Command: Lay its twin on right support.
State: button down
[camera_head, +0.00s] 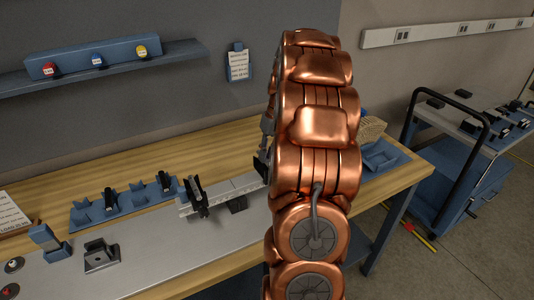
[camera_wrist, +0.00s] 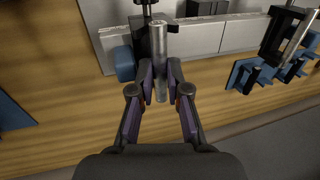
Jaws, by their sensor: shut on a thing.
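My gripper (camera_wrist: 160,80) is shut on a silver rod (camera_wrist: 160,48), with one finger on each side of its near end. The far end of the rod overlaps a black support (camera_wrist: 141,38) with a blue knob at the end of a pale rail (camera_wrist: 202,38). I cannot tell whether the rod touches that support. Another black support (camera_wrist: 286,30) stands toward the right of the wrist view, with a silver rod (camera_wrist: 297,36) across it. In the head view a black support (camera_head: 197,198) stands on the rail (camera_head: 228,190). My copper arm hides my gripper and the rail's right end there.
A blue rack (camera_head: 123,200) with black pieces lies behind the grey plate (camera_head: 150,262). A black block (camera_head: 101,254) and a blue block (camera_head: 46,240) stand on the plate. A blue tray (camera_head: 382,158) is at the bench's right end. A cart (camera_head: 460,170) stands beyond.

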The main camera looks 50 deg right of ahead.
jog(key=shift+f+b, duration=0.35)
jog(key=shift+f, duration=0.25)
dwell(0.4)
jog(key=c, duration=1.1)
grip_release()
jog(key=shift+o, duration=0.2)
jog(key=o, duration=0.4)
jog(key=shift+o, duration=0.2)
jog(key=shift+d+r, duration=0.1)
jog(key=shift+r, duration=0.05)
jog(key=shift+v, duration=2.4)
